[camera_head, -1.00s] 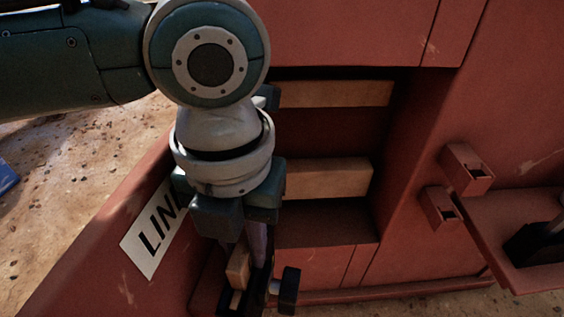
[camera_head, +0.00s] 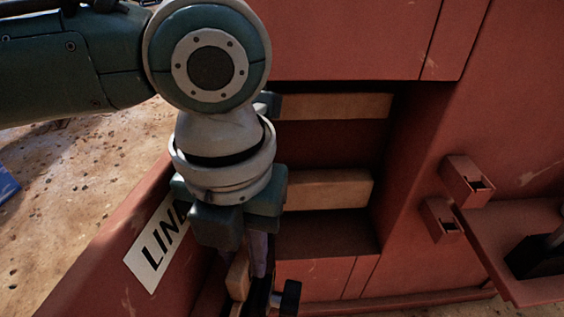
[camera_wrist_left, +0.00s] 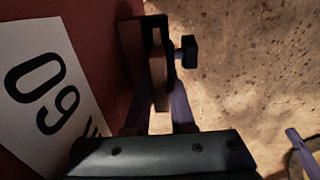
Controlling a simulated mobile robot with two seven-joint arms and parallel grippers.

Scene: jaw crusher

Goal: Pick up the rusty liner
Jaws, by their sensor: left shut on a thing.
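My left gripper (camera_head: 242,255) points down beside the red machine body, at the lower middle of the head view. Its fingers are shut on a narrow brown slab, which looks like the rusty liner (camera_wrist_left: 159,78) and stands edge-on between the two fingers in the left wrist view. In the head view the arm and fingers hide most of this spot. A black part with a dark knob (camera_head: 289,297) sits right beside the fingers; the knob also shows in the wrist view (camera_wrist_left: 188,50). I cannot tell whether the slab touches the black part.
A red recess with tan bars (camera_head: 328,190) lies right of the gripper. A white lettered sign (camera_head: 158,246) is on the red wall (camera_head: 110,270) at left. Red brackets (camera_head: 467,181) and a ledge (camera_head: 515,240) jut out at right. Sandy ground (camera_head: 60,190) lies at far left.

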